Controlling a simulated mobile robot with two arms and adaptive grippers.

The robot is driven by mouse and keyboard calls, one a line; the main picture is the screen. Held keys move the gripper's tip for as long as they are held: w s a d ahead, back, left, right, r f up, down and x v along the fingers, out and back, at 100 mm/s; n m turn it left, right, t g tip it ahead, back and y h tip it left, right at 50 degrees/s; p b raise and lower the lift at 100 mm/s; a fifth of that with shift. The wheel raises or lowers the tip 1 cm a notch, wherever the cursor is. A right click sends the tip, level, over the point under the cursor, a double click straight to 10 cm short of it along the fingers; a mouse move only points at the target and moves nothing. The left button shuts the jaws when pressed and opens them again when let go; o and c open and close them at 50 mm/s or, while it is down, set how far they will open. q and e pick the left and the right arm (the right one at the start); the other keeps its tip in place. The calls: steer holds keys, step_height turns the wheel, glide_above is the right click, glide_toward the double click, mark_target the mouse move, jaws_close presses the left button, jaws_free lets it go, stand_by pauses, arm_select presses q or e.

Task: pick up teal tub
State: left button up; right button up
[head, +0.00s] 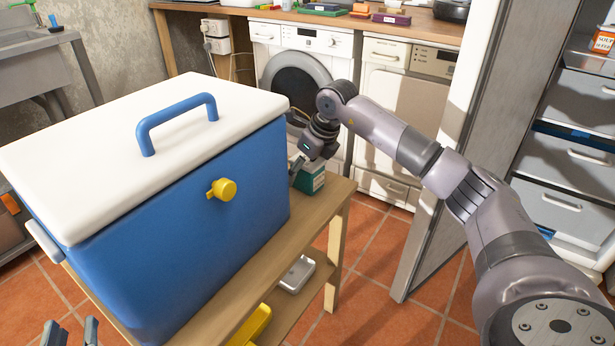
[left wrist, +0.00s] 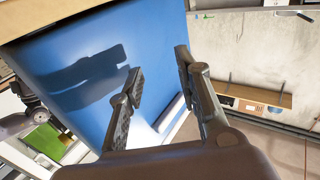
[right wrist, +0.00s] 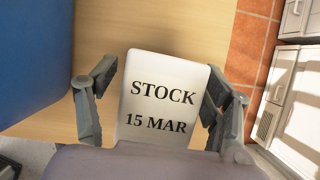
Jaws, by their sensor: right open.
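The teal tub (head: 312,182) stands on the wooden table beside the blue cooler's right end, partly hidden by my right gripper (head: 303,165). In the right wrist view its white lid (right wrist: 158,100) reads "STOCK 15 MAR". The right gripper's open fingers (right wrist: 161,75) lie on either side of the lid; I cannot tell whether they touch it. My left gripper (head: 70,332) is at the bottom left of the head view. In the left wrist view its fingers (left wrist: 160,66) are apart and empty, in front of the blue cooler's side.
The large blue cooler (head: 190,225) with a white lid fills much of the table (head: 325,200), close left of the tub. A washing machine (head: 300,70) stands behind.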

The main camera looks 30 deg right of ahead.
steer(key=shift+w+f, duration=0.1)
steer(key=shift+f, duration=0.1)
steer(key=shift+r, duration=0.1)
steer(key=c, duration=1.5)
